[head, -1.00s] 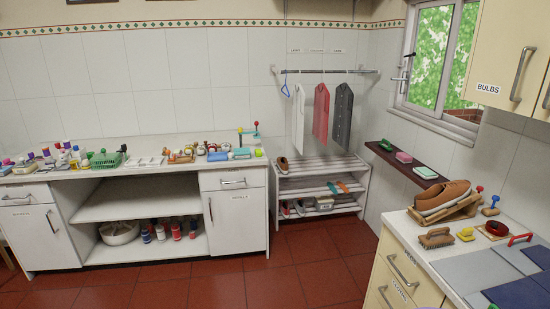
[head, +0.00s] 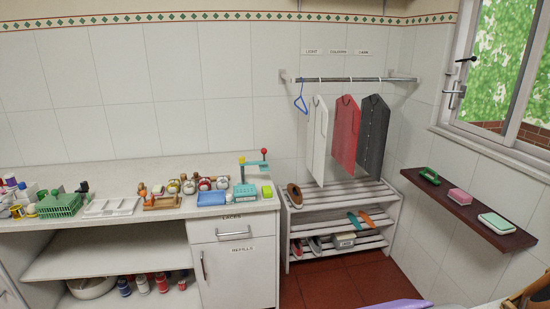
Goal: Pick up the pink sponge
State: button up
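The pink sponge (head: 460,196) is a small pink block with a paler lower edge. It lies on the dark brown wall shelf (head: 452,206) at the right, below the window. It sits between a green item with a handle (head: 430,176) and a pale green block (head: 497,222), apart from both. My gripper does not show clearly. A purple shape (head: 398,304) pokes in at the bottom edge, and I cannot tell what it is.
A white counter (head: 100,213) with trays, a green basket (head: 59,205) and bottles runs along the left. A slatted shoe rack (head: 345,196) stands under hanging shirts. Red floor (head: 350,285) shows in front of the rack. A brush (head: 535,292) is at the lower right.

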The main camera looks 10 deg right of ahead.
aim_at(461, 198)
jog(key=i+z, duration=0.35)
jog(key=i, duration=0.25)
jog(key=i+z, duration=0.35)
jog(key=i, duration=0.2)
jog(key=i+j+z, duration=0.3)
jog(key=i, duration=0.25)
jog(key=i+l+z, duration=0.1)
jog(key=i+l, duration=0.15)
jog(key=i, duration=0.2)
jog(key=i+l+z, duration=0.1)
jog(key=i, duration=0.35)
jog(key=i+l+z, duration=0.15)
jog(key=i+l, duration=0.15)
jog(key=i, duration=0.2)
